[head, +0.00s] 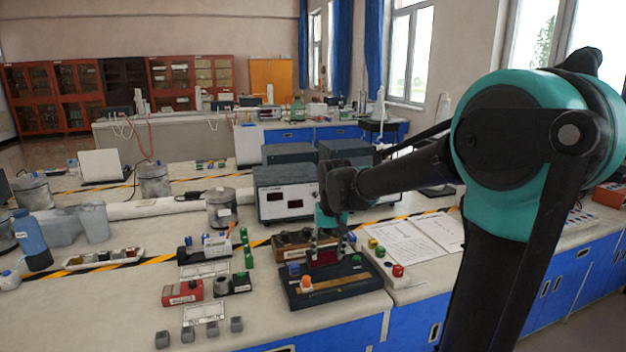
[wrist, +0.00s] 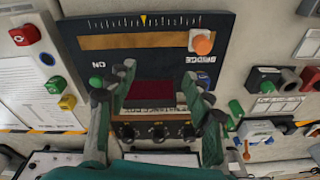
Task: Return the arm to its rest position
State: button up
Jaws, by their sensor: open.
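My arm reaches in from the right in the head view. My gripper (head: 327,240) points down over a dark instrument board (head: 340,288) on the bench. In the wrist view my gripper (wrist: 158,82) is open, its two fingers apart. A dark red rectangle (wrist: 152,93) shows between the fingers; I cannot tell whether it is a loose block or part of the board. The fingers do not appear closed on anything. The board, marked BRIDGE, has an orange knob (wrist: 202,44) and a green post (wrist: 95,82).
A grey power supply (head: 287,200) stands behind the board. A white strip with coloured knobs (head: 380,258) and papers (head: 410,240) lie to the right. Red and black switch blocks (head: 182,292) are at the left. Small grey cubes (head: 188,334) lie near the front. Bare bench shows at front left.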

jog(key=s+d+f+t, duration=0.1)
jog(key=s+d+f, duration=0.5)
jog(key=s+d, duration=0.1)
jog(key=s+d+f+t, duration=0.1)
jog(key=s+d+f, duration=0.5)
jog(key=s+d, duration=0.2)
jog(key=shift+s+f+m+t+h, duration=0.3)
jog(key=shift+s+m, duration=0.1)
jog(key=shift+s, duration=0.85)
jog(key=shift+a, duration=0.1)
